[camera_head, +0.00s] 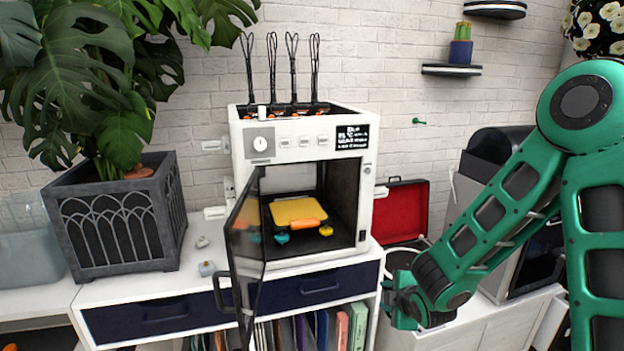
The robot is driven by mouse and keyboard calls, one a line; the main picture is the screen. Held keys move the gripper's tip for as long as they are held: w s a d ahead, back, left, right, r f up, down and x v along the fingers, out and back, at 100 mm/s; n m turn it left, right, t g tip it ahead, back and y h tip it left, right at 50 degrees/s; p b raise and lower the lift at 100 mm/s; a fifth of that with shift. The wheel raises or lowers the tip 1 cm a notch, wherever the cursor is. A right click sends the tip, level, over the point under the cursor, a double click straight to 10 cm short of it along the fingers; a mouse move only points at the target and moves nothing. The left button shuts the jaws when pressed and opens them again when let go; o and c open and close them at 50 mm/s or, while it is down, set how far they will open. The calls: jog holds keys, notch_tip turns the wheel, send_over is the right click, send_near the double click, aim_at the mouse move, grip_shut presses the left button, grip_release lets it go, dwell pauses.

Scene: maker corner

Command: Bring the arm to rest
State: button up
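My green arm comes in from the right side of the head view and bends down to the left. My gripper (392,298) is low, right of the white cabinet and in front of the gap beside a grey-white unit. It is small and seen partly from behind, so its fingers do not show clearly. I see nothing held in it.
A white 3D printer (302,143) stands on the white cabinet (190,290), its dark glass door (246,240) swung open toward me. Inside are a yellow plate (298,213) and small coloured pieces. A planter (115,222) stands left; an open red case (402,213) lies behind my gripper.

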jog(key=s+d+r+m+g+h, duration=0.2)
jog(key=s+d+r+m+g, duration=0.15)
jog(key=s+d+m, duration=0.4)
jog(key=s+d+r+m+g+h, duration=0.3)
jog(key=s+d+r+m, duration=0.35)
jog(key=d, duration=0.65)
jog(key=s+r+m+g+y, duration=0.2)
jog(key=s+m, duration=0.3)
jog(key=s, duration=0.6)
jog(key=s+r+m+g+y, duration=0.1)
jog(key=s+r+m+y, duration=0.1)
jog(key=s, duration=1)
jog(key=r+m, duration=0.1)
jog(key=m, duration=0.1)
jog(key=shift+s+r+m+g, duration=0.25)
jog(key=shift+m+g, duration=0.1)
jog(key=shift+m, duration=0.05)
jog(key=shift+w+f, duration=0.25)
jog(key=shift+w, duration=0.35)
